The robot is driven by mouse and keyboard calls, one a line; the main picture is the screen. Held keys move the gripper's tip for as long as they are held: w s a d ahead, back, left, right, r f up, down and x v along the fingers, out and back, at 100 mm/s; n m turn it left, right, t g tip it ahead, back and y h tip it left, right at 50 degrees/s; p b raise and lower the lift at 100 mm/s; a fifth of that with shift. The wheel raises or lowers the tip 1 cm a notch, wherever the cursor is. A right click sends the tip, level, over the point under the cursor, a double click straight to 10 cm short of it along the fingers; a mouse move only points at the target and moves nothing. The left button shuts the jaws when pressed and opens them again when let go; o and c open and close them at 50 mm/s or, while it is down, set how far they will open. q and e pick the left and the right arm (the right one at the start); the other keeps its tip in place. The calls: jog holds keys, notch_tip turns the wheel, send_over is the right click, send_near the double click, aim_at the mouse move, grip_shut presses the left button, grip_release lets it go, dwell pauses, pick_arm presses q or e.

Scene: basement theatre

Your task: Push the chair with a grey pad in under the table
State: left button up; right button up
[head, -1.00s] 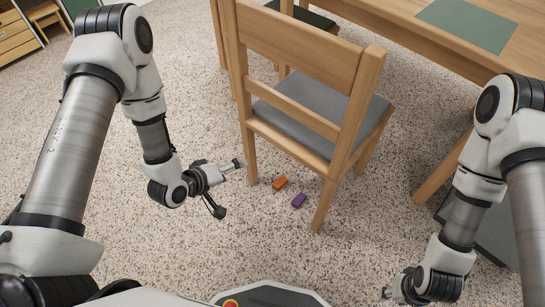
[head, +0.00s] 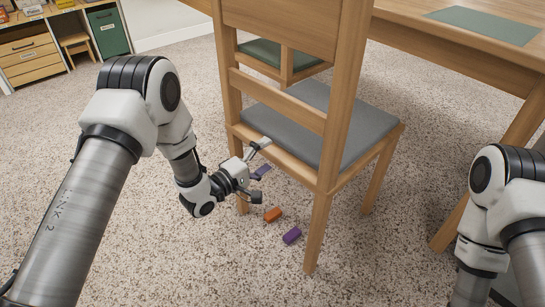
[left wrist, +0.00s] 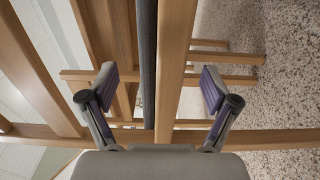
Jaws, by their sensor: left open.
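The wooden chair (head: 280,30) with a grey pad (head: 318,118) stands upright with its back towards me, in front of the wooden table (head: 410,35). My left gripper (head: 262,171) is open and empty at the left rear of the seat, just behind the rear seat rail. In the left wrist view its fingers (left wrist: 160,92) point at the chair, with the light wooden rail (left wrist: 176,70) and the edge of the grey pad (left wrist: 147,60) between them. I cannot tell whether it touches the chair. My right arm shows at the right edge, its gripper out of view.
A second chair with a green pad (head: 262,56) stands beyond the grey-padded one. An orange block (head: 273,215) and a purple block (head: 292,236) lie on the carpet by the near chair legs. A table leg (head: 500,165) stands at right. A green mat (head: 485,25) lies on the table.

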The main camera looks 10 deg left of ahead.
pick_arm(q)
jog(key=x, duration=0.4)
jog(key=shift+c, duration=0.3)
grip_shut()
jog(key=shift+f+b, duration=0.15)
jog(key=shift+b, duration=0.2)
